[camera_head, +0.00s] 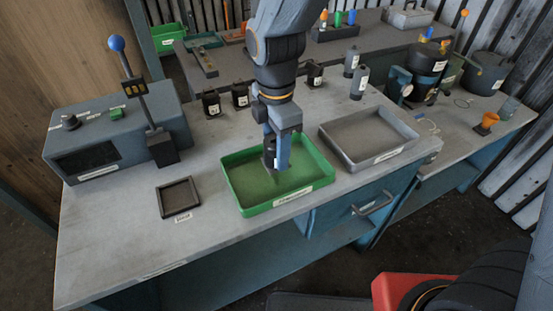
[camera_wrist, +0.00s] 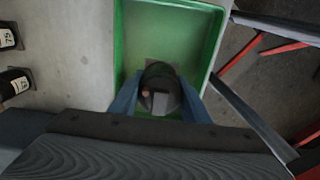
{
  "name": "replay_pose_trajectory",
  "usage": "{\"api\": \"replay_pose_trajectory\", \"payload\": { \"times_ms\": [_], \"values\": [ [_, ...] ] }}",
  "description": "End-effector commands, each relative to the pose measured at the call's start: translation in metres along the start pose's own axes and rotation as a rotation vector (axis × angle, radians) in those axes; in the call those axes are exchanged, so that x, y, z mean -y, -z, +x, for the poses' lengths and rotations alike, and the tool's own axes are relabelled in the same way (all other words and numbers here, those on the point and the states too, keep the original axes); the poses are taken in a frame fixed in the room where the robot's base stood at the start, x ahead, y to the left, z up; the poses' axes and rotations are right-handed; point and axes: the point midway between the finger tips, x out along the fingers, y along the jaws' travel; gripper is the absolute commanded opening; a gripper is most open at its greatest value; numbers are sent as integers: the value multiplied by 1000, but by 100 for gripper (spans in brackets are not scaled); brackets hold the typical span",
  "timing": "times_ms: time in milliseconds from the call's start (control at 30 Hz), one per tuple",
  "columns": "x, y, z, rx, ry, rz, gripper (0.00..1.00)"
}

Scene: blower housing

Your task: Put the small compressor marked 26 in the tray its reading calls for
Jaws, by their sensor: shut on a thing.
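My gripper (camera_head: 277,160) points down inside the outline of the green tray (camera_head: 235,195) and is shut on a small dark compressor (camera_head: 268,153). In the wrist view the compressor (camera_wrist: 160,78) sits between the two blue fingers of my gripper (camera_wrist: 160,106), with the green tray floor around it. I cannot tell whether it touches the tray floor. Its number is not readable. A grey tray (camera_head: 410,146) stands to the right, empty. Both trays have white front labels too small to read. The test unit (camera_head: 118,138) with a dark screen stands at the left; I see no reading on it.
A square dark pad (camera_head: 179,197) lies empty left of the green tray. Small dark compressors (camera_head: 211,104) (camera_head: 240,96) stand behind it. Grey cylinders (camera_head: 359,83) stand behind the grey tray. A post with a blue ball (camera_head: 117,43) rises beside the test unit. The front left bench is clear.

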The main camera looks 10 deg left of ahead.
Motion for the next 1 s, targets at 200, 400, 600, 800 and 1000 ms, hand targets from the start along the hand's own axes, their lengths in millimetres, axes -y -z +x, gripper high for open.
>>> {"api": "replay_pose_trajectory", "payload": {
  "times_ms": [200,400,600,800,1000],
  "values": [
    [2,-1,27,0,5,2,0],
    [1,-1,40,0,0,3,0],
    [0,-2,40,0,-1,4,0],
    [1,-2,44,0,1,4,46],
    [1,-2,43,0,1,4,61]
  ]
}}
